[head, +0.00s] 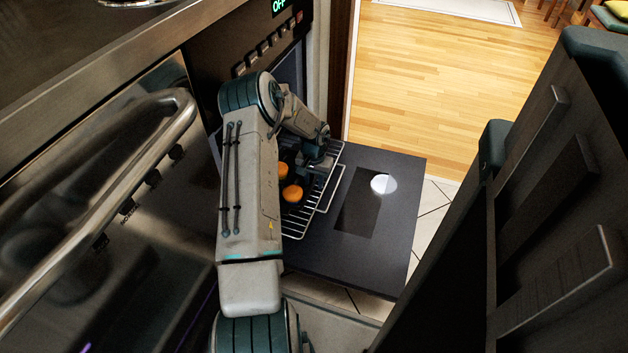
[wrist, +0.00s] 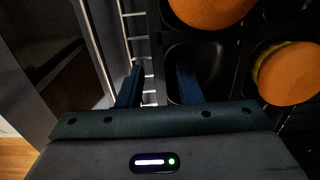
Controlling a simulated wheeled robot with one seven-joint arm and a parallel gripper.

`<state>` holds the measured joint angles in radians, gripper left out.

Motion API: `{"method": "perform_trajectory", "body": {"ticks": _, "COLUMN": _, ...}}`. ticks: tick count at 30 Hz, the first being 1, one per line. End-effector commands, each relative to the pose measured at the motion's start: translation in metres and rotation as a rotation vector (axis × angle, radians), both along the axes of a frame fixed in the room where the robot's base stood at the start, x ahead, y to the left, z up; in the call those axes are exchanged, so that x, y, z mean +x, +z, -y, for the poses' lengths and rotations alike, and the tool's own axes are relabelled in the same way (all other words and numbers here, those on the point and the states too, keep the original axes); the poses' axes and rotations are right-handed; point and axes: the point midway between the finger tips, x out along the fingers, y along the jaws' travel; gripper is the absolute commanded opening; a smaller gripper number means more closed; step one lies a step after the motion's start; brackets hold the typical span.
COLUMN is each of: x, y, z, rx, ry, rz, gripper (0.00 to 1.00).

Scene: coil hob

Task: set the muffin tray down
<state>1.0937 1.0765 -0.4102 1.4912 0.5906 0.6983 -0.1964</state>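The dark muffin tray (wrist: 193,55) fills the right of the wrist view, with an empty cup beside my gripper. Orange muffins sit in other cups, one at the top (wrist: 210,8) and one at the right (wrist: 288,75). In the head view, orange muffins (head: 292,193) show beside my arm, which hides much of the tray. The tray appears to lie on the wire oven rack (head: 327,195). My gripper (wrist: 158,85) is open, its fingers apart on either side of the tray's edge. My gripper also shows in the head view (head: 318,160), low over the tray.
The oven door (head: 390,230) is folded down flat beside the rack, its outer part clear. A steel handle (head: 120,150) and the cooker front are on the left. A dark cabinet or chair-like piece (head: 560,200) stands on the right. Wooden floor (head: 440,70) lies beyond.

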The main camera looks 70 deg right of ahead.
Motion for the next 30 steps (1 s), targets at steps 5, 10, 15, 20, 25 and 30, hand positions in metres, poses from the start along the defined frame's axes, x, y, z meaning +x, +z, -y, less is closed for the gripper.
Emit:
{"method": "perform_trajectory", "body": {"ticks": 5, "x": 0.0, "y": 0.014, "z": 0.0, "rx": -0.001, "ry": 0.0, "rz": 0.001, "gripper": 0.32}}
{"method": "perform_trajectory", "body": {"ticks": 10, "x": 0.0, "y": 0.05, "z": 0.001, "rx": -0.003, "ry": 0.0, "rz": 0.001, "gripper": 0.32}}
{"method": "perform_trajectory", "body": {"ticks": 15, "x": 0.0, "y": 0.087, "z": 0.001, "rx": -0.003, "ry": 0.001, "rz": 0.001, "gripper": 0.32}}
{"method": "perform_trajectory", "body": {"ticks": 20, "x": -0.001, "y": 0.111, "z": 0.0, "rx": -0.002, "ry": -0.001, "rz": 0.001, "gripper": 0.32}}
{"method": "perform_trajectory", "body": {"ticks": 25, "x": -0.001, "y": 0.122, "z": 0.0, "rx": 0.0, "ry": 0.0, "rz": 0.0, "gripper": 0.32}}
{"method": "perform_trajectory", "body": {"ticks": 30, "x": -0.001, "y": 0.123, "z": 0.0, "rx": 0.001, "ry": 0.0, "rz": 0.0, "gripper": 0.32}}
